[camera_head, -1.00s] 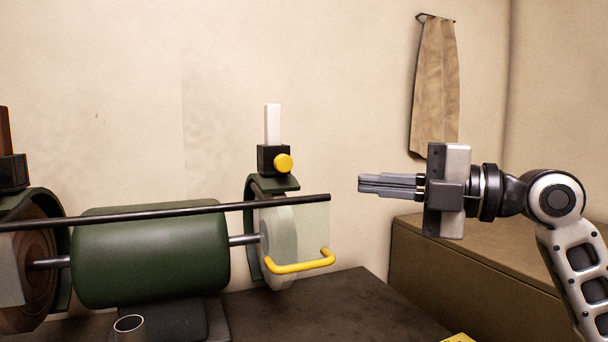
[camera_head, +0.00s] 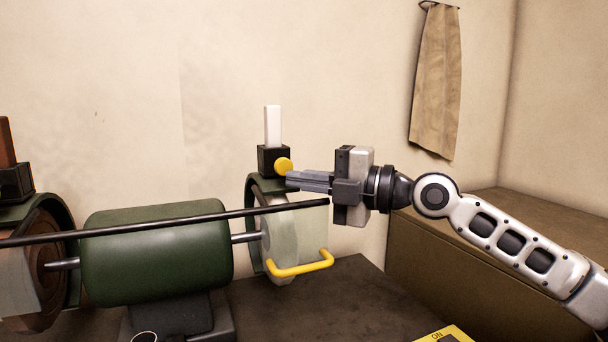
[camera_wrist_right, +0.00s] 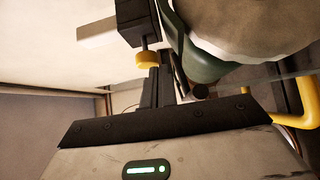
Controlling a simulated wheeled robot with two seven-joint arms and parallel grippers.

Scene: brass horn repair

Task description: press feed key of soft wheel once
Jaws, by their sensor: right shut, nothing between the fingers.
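The soft wheel (camera_head: 279,232) is pale and sits at the right end of the green motor (camera_head: 155,255), under a green hood and behind a clear shield. Above it is a black block (camera_head: 268,158) with a white bar (camera_head: 272,125) on top and a round yellow feed key (camera_head: 284,166) on its face. My right gripper (camera_head: 290,180) is shut and empty, its fingertips at the lower right edge of the yellow key. In the right wrist view the yellow key (camera_wrist_right: 147,60) is just beyond the fingertips (camera_wrist_right: 154,72); I cannot tell whether they touch. My left gripper is not in view.
A yellow handle (camera_head: 300,266) hangs at the shield's lower edge, and a dark rod (camera_head: 160,226) runs across in front of the motor. A brown wheel (camera_head: 40,260) is at left. A yellow ON panel (camera_head: 445,335) lies at the front edge. A cloth (camera_head: 436,85) hangs on the wall.

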